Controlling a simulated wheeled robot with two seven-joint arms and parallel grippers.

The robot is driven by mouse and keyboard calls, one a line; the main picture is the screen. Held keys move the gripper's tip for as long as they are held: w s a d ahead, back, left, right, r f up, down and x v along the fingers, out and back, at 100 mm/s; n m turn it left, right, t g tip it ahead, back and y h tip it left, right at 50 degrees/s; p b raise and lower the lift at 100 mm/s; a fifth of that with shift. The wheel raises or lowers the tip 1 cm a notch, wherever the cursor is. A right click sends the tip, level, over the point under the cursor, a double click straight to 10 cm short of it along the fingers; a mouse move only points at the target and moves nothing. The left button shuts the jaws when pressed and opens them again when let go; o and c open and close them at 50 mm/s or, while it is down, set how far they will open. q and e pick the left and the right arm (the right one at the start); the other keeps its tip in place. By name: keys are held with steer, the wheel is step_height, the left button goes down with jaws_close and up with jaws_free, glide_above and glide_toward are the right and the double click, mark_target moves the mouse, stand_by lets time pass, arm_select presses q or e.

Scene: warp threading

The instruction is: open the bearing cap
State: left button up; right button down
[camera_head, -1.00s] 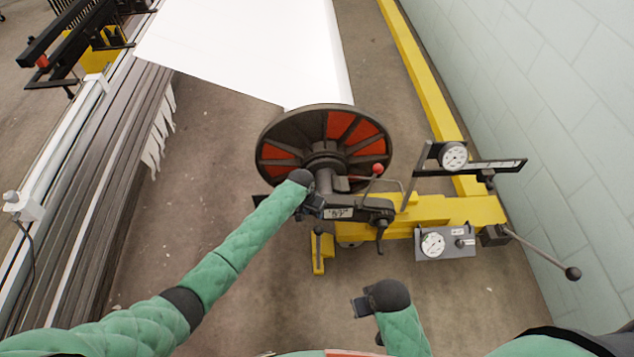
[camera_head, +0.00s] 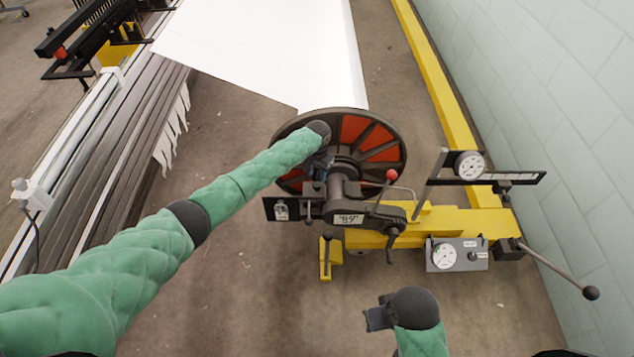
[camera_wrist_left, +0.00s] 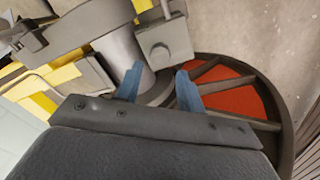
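The dark bearing housing (camera_head: 343,188), which seems to include the cap, sits around the shaft in front of the black-and-red reel (camera_head: 372,140). A red-knobbed lever (camera_head: 391,175) stands on its right. My left gripper (camera_head: 322,168) points down just behind and left of the housing, by the reel face. In the left wrist view its blue fingers (camera_wrist_left: 158,84) are apart and hold nothing. The silver shaft (camera_wrist_left: 122,55) and a bolted block (camera_wrist_left: 163,40) lie just beyond the fingertips. My right gripper (camera_head: 376,313) hangs low in front of the stand, its fingers too small to read.
The yellow stand (camera_head: 450,218) carries a dial box (camera_head: 455,254), an upper dial on a bar (camera_head: 470,165), and a long ball-ended lever (camera_head: 560,270) reaching right. A pale wall (camera_head: 570,100) is on the right. White sheet (camera_head: 280,50) runs up from the reel. Floor at front left is clear.

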mark_target(317, 184)
arm_select(q)
step_height(317, 184, down, 6)
steer(key=shift+r, duration=0.15)
stand_by(0.3)
jaws_close()
